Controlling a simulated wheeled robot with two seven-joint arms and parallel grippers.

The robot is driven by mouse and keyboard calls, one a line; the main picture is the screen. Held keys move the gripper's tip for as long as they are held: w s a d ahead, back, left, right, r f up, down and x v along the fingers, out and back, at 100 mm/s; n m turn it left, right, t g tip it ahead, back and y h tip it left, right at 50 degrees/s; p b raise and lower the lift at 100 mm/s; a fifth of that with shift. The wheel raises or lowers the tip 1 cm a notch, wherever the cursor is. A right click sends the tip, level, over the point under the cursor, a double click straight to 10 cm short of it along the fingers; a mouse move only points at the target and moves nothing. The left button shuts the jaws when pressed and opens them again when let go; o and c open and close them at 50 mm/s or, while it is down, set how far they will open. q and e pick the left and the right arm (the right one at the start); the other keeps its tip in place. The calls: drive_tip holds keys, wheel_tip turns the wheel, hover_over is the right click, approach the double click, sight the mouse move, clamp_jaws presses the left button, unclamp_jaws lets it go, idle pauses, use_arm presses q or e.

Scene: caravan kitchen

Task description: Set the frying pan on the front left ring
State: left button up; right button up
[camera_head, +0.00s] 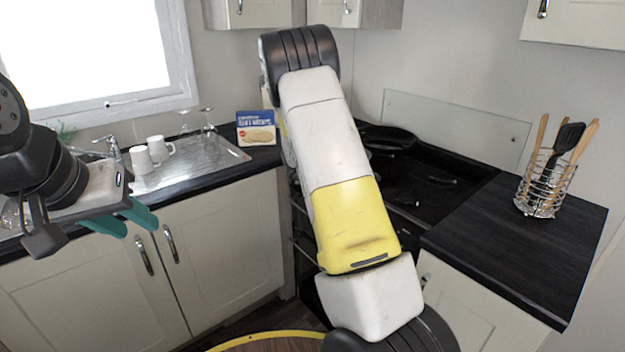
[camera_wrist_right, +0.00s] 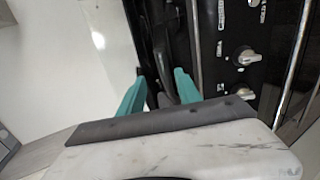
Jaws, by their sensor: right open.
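The black frying pan (camera_head: 388,137) sits at the back left of the black hob (camera_head: 468,178) in the head view, partly hidden by my right arm. My right gripper (camera_wrist_right: 160,74) shows in the right wrist view with its teal fingers apart. A dark, long shape lies between and beyond the fingers; I cannot tell whether it is the pan's handle. My right arm hides this gripper and the hob's left side in the head view. My left gripper (camera_head: 138,228) hangs over the sink counter's front edge, its teal fingers apart and empty.
Hob knobs (camera_wrist_right: 245,56) show right of the right gripper. A wire utensil holder (camera_head: 545,185) stands on the right dark worktop (camera_head: 510,235), which is otherwise clear. Two white mugs (camera_head: 158,149) stand by the sink drainer (camera_head: 205,160). A blue box (camera_head: 256,128) stands in the corner.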

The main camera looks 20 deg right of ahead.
drive_tip(key=s+a+r+m+y, duration=0.1)
drive_tip(key=s+a+r+y, duration=0.4)
drive_tip(key=s+a, duration=0.3)
drive_tip(key=s+a+r+m+t+y, duration=0.1)
drive_tip(key=s+a+r+y, duration=0.4)
drive_tip(key=s, duration=0.9)
drive_tip(key=s+a+r+m+y, duration=0.1)
drive_tip(key=s+a+r+y, duration=0.3)
drive_tip(key=s+a, duration=0.7)
wheel_tip(320, 180, up, 3)
drive_tip(key=shift+s+a+f+m+t+y, duration=0.2)
drive_tip(key=shift+s+m+t+y, duration=0.1)
drive_tip(key=shift+m+y, duration=0.1)
drive_tip(key=shift+o, duration=0.2)
